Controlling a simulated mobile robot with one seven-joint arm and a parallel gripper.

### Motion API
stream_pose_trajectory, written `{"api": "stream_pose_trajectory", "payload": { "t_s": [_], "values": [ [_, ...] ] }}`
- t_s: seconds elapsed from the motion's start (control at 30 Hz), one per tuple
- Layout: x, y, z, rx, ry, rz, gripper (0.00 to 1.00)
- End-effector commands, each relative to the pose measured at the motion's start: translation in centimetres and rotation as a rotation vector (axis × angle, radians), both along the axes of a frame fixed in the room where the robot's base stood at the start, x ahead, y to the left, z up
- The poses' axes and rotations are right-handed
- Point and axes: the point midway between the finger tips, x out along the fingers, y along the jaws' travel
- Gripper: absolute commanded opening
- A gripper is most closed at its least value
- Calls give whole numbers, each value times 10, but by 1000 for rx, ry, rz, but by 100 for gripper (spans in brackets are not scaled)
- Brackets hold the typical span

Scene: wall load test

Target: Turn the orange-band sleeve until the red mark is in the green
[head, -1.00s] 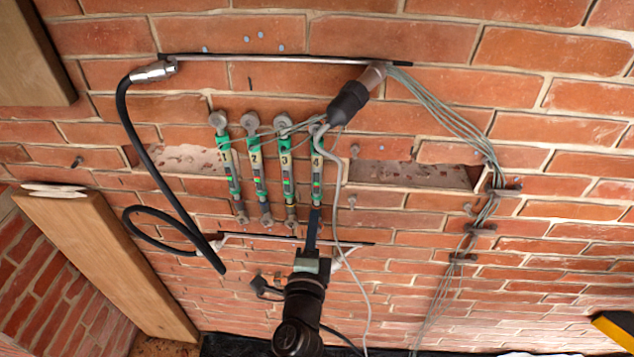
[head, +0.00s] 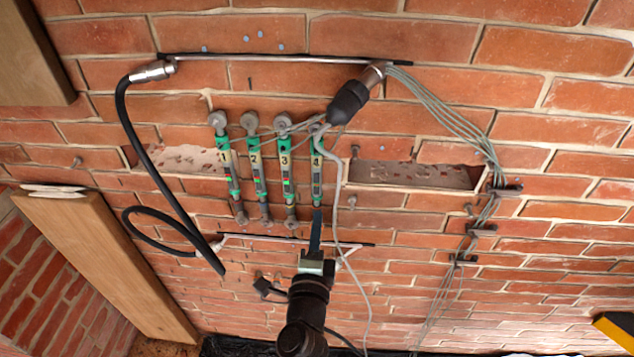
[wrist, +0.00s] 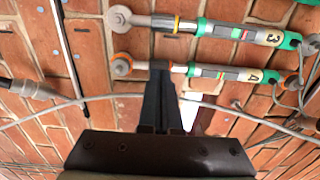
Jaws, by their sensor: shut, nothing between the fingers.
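Several numbered green-and-grey rods hang on the brick wall. Rod 4 (head: 317,172) is the rightmost in the head view, and rod 3 (head: 286,170) is left of it. In the wrist view, rod 4 (wrist: 235,75) has an orange ring (wrist: 122,57) around its left end. Its window (wrist: 221,74) shows small red and green patches; whether they line up is unclear. Rod 3 (wrist: 220,30) has a yellow-orange band (wrist: 177,24). My gripper (wrist: 160,66) is shut and empty, its tips over rod 4's thin left part, hiding it; contact cannot be told.
A grey cable (head: 340,190) hangs in front of rod 4 and crosses below it in the wrist view. A black hose (head: 150,150) loops at left. A recess (head: 415,174) lies to the right. A wooden plank (head: 100,255) stands at lower left.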

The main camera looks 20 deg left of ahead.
Motion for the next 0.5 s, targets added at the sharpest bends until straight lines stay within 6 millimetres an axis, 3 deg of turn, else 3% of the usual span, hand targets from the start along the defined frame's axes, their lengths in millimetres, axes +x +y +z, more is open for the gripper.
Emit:
{"api": "stream_pose_trajectory", "payload": {
  "t_s": [0.5],
  "values": [
    [-8, -2, 0, -1, 0, 0, 0]
  ]
}}
